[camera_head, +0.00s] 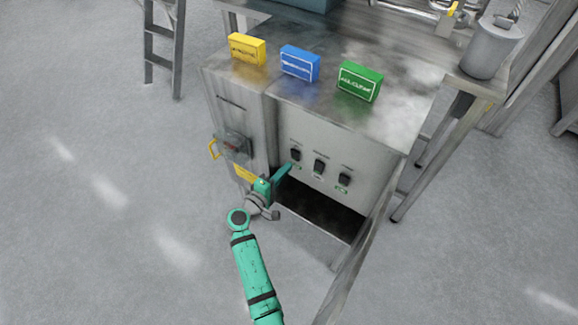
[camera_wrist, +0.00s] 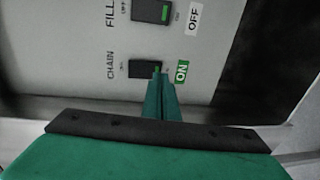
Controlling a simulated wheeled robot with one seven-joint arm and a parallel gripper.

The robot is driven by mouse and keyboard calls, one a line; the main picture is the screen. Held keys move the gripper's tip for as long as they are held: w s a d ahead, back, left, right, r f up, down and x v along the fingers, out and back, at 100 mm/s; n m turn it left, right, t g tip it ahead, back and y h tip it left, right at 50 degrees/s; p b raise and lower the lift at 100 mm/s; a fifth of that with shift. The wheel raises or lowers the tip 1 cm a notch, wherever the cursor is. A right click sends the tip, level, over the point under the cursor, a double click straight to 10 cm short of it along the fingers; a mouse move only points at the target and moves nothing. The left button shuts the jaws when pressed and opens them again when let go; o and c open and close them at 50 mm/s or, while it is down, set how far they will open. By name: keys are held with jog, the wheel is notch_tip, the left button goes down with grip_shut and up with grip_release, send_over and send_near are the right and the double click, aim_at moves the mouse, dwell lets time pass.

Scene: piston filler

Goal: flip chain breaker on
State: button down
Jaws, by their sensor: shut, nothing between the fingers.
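The chain breaker (camera_wrist: 142,69) is a black rocker under the word CHAIN in the wrist view, with a green ON label (camera_wrist: 182,71) beside it. In the head view it appears to be the leftmost breaker (camera_head: 295,154) of three on the grey cabinet front. My gripper (camera_wrist: 160,76) is shut and empty. Its green fingertips are at the label-side end of the chain breaker and cover part of it. I cannot tell whether they touch it. In the head view my gripper (camera_head: 289,167) is just below that breaker.
A neighbouring breaker (camera_wrist: 152,12), marked FILL and partly cut off, has a white OFF label. The head view shows the middle breaker (camera_head: 319,166) and right breaker (camera_head: 345,179). Open floor lies left.

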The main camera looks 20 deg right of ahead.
jog(key=s+a+f, duration=0.1)
jog(key=s+a, duration=0.6)
jog(key=a, duration=0.1)
jog(key=shift+a+f, duration=0.2)
jog(key=shift+a, duration=0.2)
jog(key=shift+s+a, duration=0.1)
jog(key=shift+a, duration=0.05)
